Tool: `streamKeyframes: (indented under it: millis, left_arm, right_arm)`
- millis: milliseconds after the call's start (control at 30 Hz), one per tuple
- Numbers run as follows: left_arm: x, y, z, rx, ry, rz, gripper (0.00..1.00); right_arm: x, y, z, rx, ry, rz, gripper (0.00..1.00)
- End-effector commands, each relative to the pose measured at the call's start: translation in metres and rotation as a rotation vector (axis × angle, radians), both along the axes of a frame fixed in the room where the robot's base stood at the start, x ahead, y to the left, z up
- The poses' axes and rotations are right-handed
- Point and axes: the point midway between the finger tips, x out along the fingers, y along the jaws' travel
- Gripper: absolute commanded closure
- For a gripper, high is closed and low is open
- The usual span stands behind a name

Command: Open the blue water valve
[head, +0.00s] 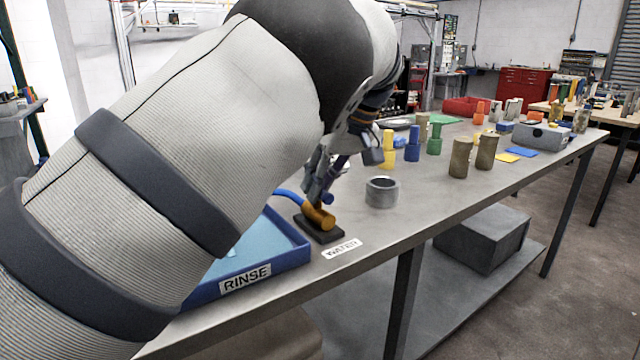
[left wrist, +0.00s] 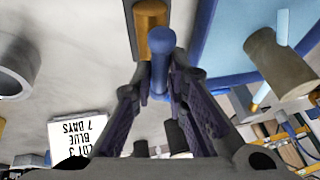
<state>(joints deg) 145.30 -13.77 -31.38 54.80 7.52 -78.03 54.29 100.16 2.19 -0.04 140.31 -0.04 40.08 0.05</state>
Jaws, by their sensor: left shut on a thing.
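The water valve has a brass body (head: 318,216) on a dark base (head: 322,234), behind the WATER label (head: 342,249) on the bench. In the left wrist view the brass body (left wrist: 151,16) is at the top, with the blue handle (left wrist: 159,45) pointing towards my gripper. My left gripper (head: 322,182) is above the valve. In the left wrist view its fingers (left wrist: 160,85) are closed around the blue handle. A blue tube-like piece (head: 288,195) runs left from the valve towards the tray. My arm hides much of the gripper. My right gripper is out of view.
A blue RINSE tray (head: 298,252) is left of the valve, partly behind my arm. A grey ring (head: 382,192) stands right of it. Yellow, blue and green pieces (head: 412,143) and brown cylinders (head: 461,157) stand farther back. Bare bench lies along the front edge.

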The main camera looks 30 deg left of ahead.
Motion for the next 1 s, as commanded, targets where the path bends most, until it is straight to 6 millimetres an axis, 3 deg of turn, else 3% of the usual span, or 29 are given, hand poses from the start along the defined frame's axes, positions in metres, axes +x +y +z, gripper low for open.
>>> streamKeyframes:
  millis: [33, 67, 133, 467, 800, 1000]
  left_arm:
    - [0.000, 0.000, -0.001, -0.001, 0.003, 0.000, 1.00]
    - [0.000, 0.000, -0.001, -0.001, 0.003, 0.000, 0.84]
    - [0.000, 0.000, -0.001, -0.001, 0.003, 0.000, 0.68]
    - [0.000, -0.001, 0.003, 0.000, 0.000, -0.001, 0.67]
    - [0.002, -0.027, 0.059, -0.002, 0.001, -0.002, 0.67]
    - [0.002, -0.031, 0.068, -0.001, 0.003, 0.000, 0.67]
  right_arm:
    - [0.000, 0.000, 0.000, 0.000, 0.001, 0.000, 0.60]
    - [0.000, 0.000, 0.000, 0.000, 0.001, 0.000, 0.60]
    - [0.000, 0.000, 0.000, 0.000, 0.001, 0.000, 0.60]
    - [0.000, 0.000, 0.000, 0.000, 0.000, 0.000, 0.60]
    - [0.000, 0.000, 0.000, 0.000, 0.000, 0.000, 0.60]
    - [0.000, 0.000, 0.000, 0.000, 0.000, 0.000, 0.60]
